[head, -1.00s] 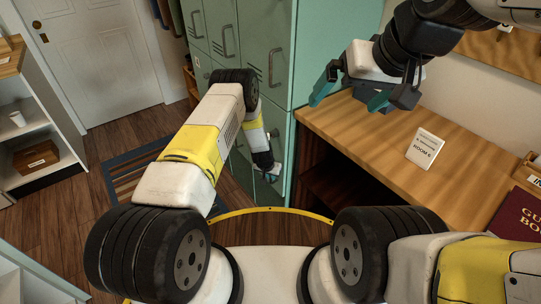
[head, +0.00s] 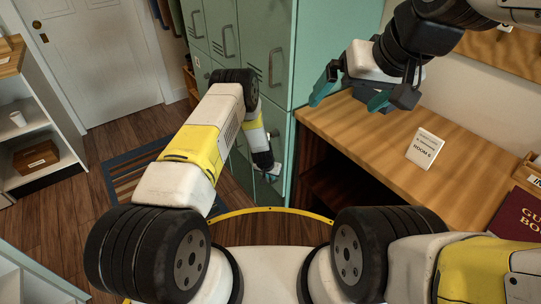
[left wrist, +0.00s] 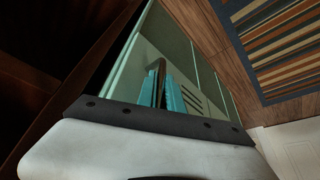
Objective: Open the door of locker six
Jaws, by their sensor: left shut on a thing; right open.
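A bank of green lockers (head: 275,45) with bar handles and vent slots stands ahead of me; I cannot read which door is number six. My left gripper (head: 271,172) is at a lower locker door, beside the right edge of the bank. In the left wrist view its teal fingers (left wrist: 167,92) are shut on a locker handle (left wrist: 159,78), close to the green door face (left wrist: 196,88). The door looks closed, though my arm hides much of it. My right gripper (head: 350,92) is open and empty above the wooden counter, to the right of the lockers.
The wooden counter (head: 375,140) carries a white card (head: 425,148) and a dark red book (head: 515,220). A dark open space is under it. A striped rug (head: 125,180) lies on the floor to the left. A white shelf (head: 50,120) and white door (head: 95,55) are beyond.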

